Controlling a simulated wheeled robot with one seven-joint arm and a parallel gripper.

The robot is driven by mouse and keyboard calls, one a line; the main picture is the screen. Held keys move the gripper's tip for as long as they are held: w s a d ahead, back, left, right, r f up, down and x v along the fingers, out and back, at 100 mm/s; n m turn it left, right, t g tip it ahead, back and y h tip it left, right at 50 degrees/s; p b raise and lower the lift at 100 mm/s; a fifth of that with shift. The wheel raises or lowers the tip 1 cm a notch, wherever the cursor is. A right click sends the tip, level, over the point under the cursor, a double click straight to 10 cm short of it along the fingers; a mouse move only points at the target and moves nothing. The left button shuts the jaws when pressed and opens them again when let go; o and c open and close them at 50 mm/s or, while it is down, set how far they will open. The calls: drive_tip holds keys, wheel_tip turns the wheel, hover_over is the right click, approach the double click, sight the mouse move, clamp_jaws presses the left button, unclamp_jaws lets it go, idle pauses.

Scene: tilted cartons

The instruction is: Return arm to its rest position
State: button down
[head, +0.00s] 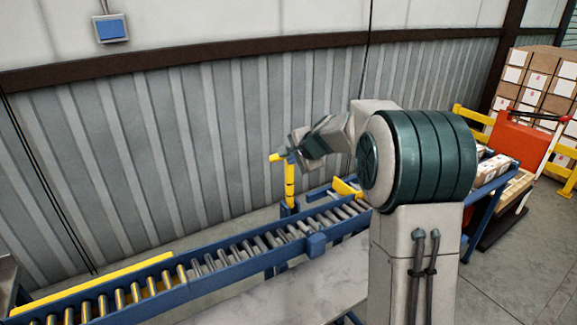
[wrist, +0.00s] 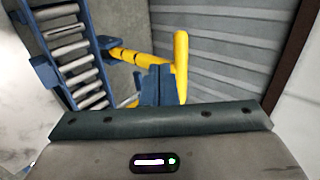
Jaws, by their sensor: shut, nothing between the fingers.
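My arm rises at the right of the head view and bends left, with its wrist links held above the roller conveyor (head: 240,248). My gripper (head: 284,153) is small at the arm's far end, near the top of a yellow post (head: 290,185). It is shut and empty. The yellow post (wrist: 181,65) and blue metal parts stand beyond that edge. I cannot tell whether the gripper touches the post.
The conveyor's rollers (wrist: 80,65) run along the left of the wrist view. A corrugated wall (head: 180,130) stands behind. Cartons (head: 495,170) lie on the conveyor's right part, behind my arm. Stacked cartons (head: 540,80) and a red machine (head: 517,137) stand at far right.

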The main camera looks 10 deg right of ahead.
drive_tip(key=s+r+n+g+h, duration=0.15)
drive_tip(key=s+n, duration=0.25)
drive_tip(key=s, duration=0.7)
drive_tip(key=s+r+n+g, duration=0.1)
drive_tip(key=s+n+g, duration=0.15)
drive_tip(key=s, duration=0.85)
drive_tip(key=s+d+f+n+g+h, duration=0.1)
drive_tip(key=s+f+n, duration=0.2)
drive_tip(key=s, duration=0.6)
drive_tip(key=s+f+n+h, duration=0.1)
drive_tip(key=s+f+n, duration=0.2)
drive_tip(key=s, duration=0.6)
drive_tip(key=shift+s+d+n+g, duration=0.35)
drive_tip(key=shift+d+n+g, duration=0.05)
drive_tip(key=shift+n, duration=0.05)
